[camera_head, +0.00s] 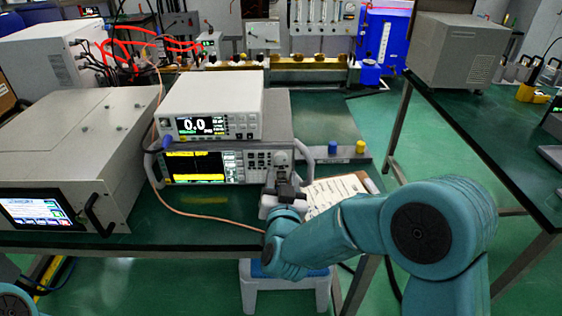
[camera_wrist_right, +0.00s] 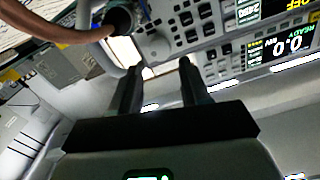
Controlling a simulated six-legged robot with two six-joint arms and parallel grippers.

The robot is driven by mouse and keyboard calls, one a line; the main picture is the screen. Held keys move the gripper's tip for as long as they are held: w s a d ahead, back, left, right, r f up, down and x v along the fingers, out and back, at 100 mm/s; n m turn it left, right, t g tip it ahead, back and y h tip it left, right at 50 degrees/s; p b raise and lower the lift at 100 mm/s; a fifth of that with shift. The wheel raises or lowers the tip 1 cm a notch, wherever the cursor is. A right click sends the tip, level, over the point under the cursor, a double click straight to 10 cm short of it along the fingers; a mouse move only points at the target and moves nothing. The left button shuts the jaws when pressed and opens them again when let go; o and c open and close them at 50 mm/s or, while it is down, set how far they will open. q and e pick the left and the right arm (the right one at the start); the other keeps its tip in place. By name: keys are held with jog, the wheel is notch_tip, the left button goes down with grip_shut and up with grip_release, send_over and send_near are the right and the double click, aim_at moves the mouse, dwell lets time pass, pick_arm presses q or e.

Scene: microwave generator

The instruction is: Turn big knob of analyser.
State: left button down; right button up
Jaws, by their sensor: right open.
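The analyser (camera_head: 200,167) is the lower white instrument with a yellow and black display, under a smaller unit. Its big knob (camera_head: 281,157) is a round grey dial at the right end of the front panel. In the right wrist view the knob (camera_wrist_right: 154,46) appears just beyond the fingertips, roughly between them. My right gripper (camera_head: 281,176) is just in front of and below the knob. Its two dark fingers (camera_wrist_right: 160,70) are apart with nothing between them. I cannot tell whether they touch the panel. My left gripper is out of view.
The smaller unit (camera_head: 212,107) reading 0.0 sits on the analyser. A curved handle (camera_head: 304,160) stands close right of the knob. An orange cable (camera_head: 200,214) hangs in front. A clipboard (camera_head: 335,191) lies right of my gripper, and a large grey box (camera_head: 70,150) stands left.

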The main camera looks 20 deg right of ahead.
aim_at(281, 160)
jog(key=x, duration=0.6)
jog(key=c, duration=0.8)
jog(key=shift+o, duration=0.2)
jog(key=m+b, duration=0.1)
jog(key=b, duration=0.1)
jog(key=m+b, duration=0.1)
jog(key=b, duration=0.2)
jog(key=shift+f+m, duration=0.4)
jog(key=shift+r+m+b, duration=0.1)
jog(key=shift+m+b, duration=0.2)
jog(key=shift+b, duration=0.05)
jog(key=shift+r+m, duration=0.2)
jog(key=shift+m, duration=0.1)
